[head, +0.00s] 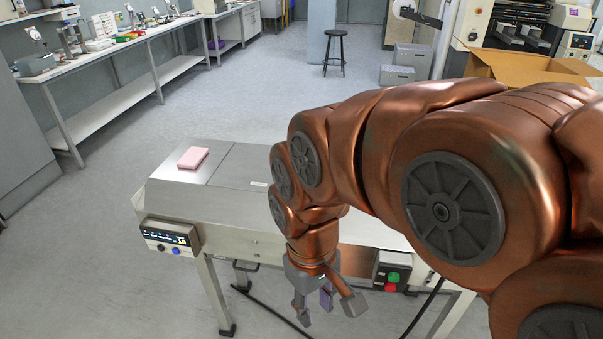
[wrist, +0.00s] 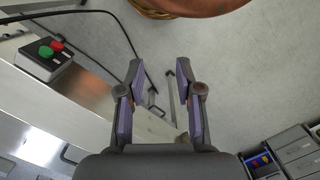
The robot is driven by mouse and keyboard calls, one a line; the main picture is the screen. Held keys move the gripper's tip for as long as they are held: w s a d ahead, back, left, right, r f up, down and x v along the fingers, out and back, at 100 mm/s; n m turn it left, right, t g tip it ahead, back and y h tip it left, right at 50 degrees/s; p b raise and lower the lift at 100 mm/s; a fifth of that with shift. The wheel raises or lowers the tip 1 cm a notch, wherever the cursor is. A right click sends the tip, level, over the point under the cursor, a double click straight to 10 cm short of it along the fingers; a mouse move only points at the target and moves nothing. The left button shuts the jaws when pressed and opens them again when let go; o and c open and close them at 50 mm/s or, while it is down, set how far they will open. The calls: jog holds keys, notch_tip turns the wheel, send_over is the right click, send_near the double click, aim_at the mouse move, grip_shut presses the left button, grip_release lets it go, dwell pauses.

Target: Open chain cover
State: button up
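The flow wrapper (head: 236,222) is a long steel machine on legs, seen in the head view with a flat metal top. A seam divides the top into panels, and a small pale label lies on the panel (head: 238,165) right of the seam. I cannot tell which panel is the chain cover; my arm hides much of the right part. My gripper (head: 329,302) points down in front of the machine's front side, apart from it. In the wrist view my gripper (wrist: 159,75) is open, with nothing between its purple-padded fingers.
A pink block (head: 193,158) lies on the machine's left top. A display box (head: 168,238) and a box with green and red buttons (head: 391,272) stick out in front. A dark cable runs on the floor. Open floor lies behind; an open cardboard box (head: 530,68) stands far right.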

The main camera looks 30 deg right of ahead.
jog(key=w+d+r+n+t+b, duration=0.15)
jog(key=w+d, duration=0.25)
jog(key=w, duration=0.5)
jog(key=w+d+r+n+p, duration=0.1)
jog(key=w+d+r+n, duration=0.3)
jog(key=w, duration=0.6)
jog(key=w+d+f+n+t+h+b, duration=0.1)
jog(key=w+d+f+n+t, duration=0.15)
jog(key=w+d, duration=1.15)
jog(key=shift+n+g, duration=0.4)
jog(key=shift+g, duration=0.1)
jog(key=f, duration=0.2)
jog(key=d+f+p, duration=0.1)
jog(key=f, duration=0.5)
jog(key=shift+d, duration=0.35)
jog(key=shift+r, duration=0.1)
grip_shut()
